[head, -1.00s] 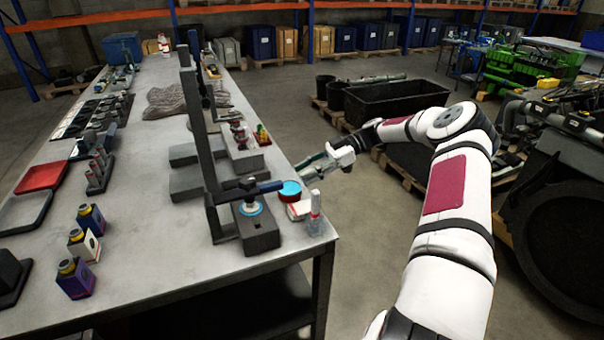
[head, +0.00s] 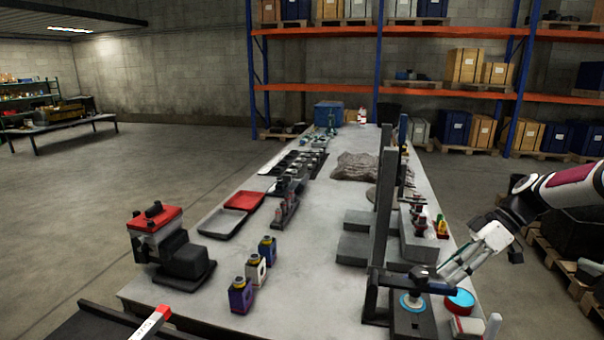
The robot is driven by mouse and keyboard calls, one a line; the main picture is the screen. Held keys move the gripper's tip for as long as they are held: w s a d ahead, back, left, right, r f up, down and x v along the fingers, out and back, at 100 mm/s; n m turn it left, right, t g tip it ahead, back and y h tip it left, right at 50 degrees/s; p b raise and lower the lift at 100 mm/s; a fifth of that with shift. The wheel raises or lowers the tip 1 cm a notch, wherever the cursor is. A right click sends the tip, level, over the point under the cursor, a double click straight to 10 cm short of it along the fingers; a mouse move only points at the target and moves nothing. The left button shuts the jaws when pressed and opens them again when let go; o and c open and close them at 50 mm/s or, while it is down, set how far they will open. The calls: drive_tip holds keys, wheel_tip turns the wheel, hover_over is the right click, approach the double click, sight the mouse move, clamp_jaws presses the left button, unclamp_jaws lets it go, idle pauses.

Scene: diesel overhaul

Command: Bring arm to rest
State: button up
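My arm (head: 570,190) enters from the right edge of the head view, white with a dark red panel and a dark wrist. My gripper (head: 450,272) points down and to the left over the right edge of the workbench, beside the black upright stand. Its fingertips are close to the blue-handled fixture and above the round tin with a light blue top (head: 460,299). I see no object in it, but its fingers are too small to tell whether they are open or shut. The rest of my arm is out of view.
Orange-beamed shelving (head: 440,90) stands behind.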

drive_tip(key=s+a+r+m+t+h, duration=0.1)
drive_tip(key=s+a+r+m+h, duration=0.55)
drive_tip(key=s+a+r, duration=0.5)
drive_tip(key=s+a+r+m+t+h, duration=0.1)
drive_tip(key=s+r+m+t, duration=0.1)
drive_tip(key=s, duration=0.6)
drive_tip(key=s+a+r+m+t+h, duration=0.1)
drive_tip(key=s+a+m+t, duration=0.1)
drive_tip(key=s, duration=0.6)
drive_tip(key=shift+r+m+t, duration=0.4)
drive_tip(key=shift+m+t, duration=0.2)
drive_tip(key=shift+m, duration=0.55)
